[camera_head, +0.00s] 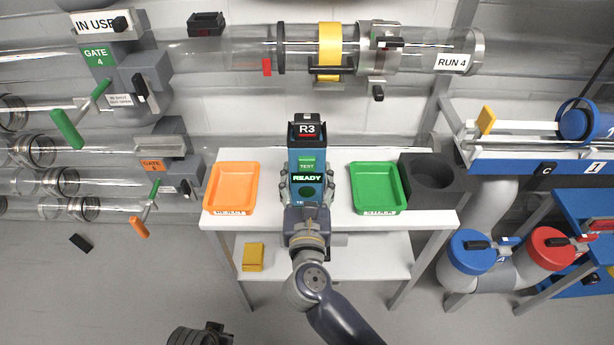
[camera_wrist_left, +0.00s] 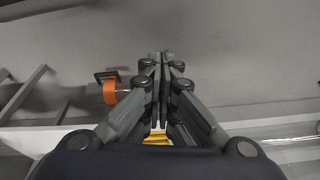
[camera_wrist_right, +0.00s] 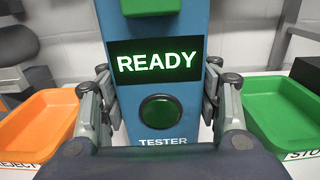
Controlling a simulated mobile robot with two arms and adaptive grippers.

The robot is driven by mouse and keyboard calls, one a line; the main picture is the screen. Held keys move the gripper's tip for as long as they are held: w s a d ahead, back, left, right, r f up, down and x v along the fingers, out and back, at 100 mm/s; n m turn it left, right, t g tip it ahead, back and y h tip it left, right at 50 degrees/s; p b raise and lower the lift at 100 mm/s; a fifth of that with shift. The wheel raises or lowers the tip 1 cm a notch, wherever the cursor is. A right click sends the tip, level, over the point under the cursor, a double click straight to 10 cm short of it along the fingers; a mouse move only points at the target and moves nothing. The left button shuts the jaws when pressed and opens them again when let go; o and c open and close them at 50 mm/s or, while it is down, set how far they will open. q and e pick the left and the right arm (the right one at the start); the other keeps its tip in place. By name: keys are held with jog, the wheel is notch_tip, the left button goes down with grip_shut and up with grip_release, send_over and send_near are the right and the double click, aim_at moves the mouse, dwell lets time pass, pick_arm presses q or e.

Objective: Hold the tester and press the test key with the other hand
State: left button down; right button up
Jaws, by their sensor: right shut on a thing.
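The tester (camera_head: 306,150) is a blue upright unit with a black R3 top. It stands between two trays at the white table (camera_head: 330,222); I cannot tell whether its base touches the tabletop. A green block marked TEST (camera_head: 306,162) is on its front, above a screen reading READY (camera_wrist_right: 156,62). A round green button (camera_wrist_right: 160,111) is below the screen. My right gripper (camera_head: 307,190) is shut on the tester, with fingers on both sides of its body. My left gripper (camera_wrist_left: 161,62) is shut and empty, its fingertips together, away from the tester.
An orange reject tray (camera_head: 218,204) is left of the tester, a green stock tray (camera_head: 364,208) right. A dark holder (camera_head: 432,175) stands at the table's right end. A yellow block (camera_head: 253,257) lies on the lower shelf. Clear tubes with gates (camera_head: 97,60) fill the left and back.

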pick_arm(q)
jog(key=shift+s+r, duration=0.1)
jog(key=shift+r, duration=0.3)
pick_arm(e)
jog(key=shift+f, duration=0.15)
pick_arm(q)
jog(key=shift+s+r, duration=0.1)
jog(key=shift+r, duration=0.2)
jog(key=shift+w+r+b, duration=0.35)
jog(key=shift+r+b, duration=0.05)
jog(key=shift+r, duration=0.4)
pick_arm(e)
jog(key=shift+f, duration=0.3)
pick_arm(q)
jog(key=shift+r, duration=0.3)
pick_arm(e)
jog(key=shift+f, duration=0.1)
pick_arm(q)
jog(key=shift+r, duration=0.1)
pick_arm(e)
jog(key=shift+f, duration=0.1)
pick_arm(q)
jog(key=shift+r, duration=0.3)
jog(key=shift+s+r+b, duration=0.1)
jog(key=shift+r+b, duration=0.25)
jog(key=shift+r, duration=0.05)
pick_arm(e)
jog(key=shift+f, duration=0.2)
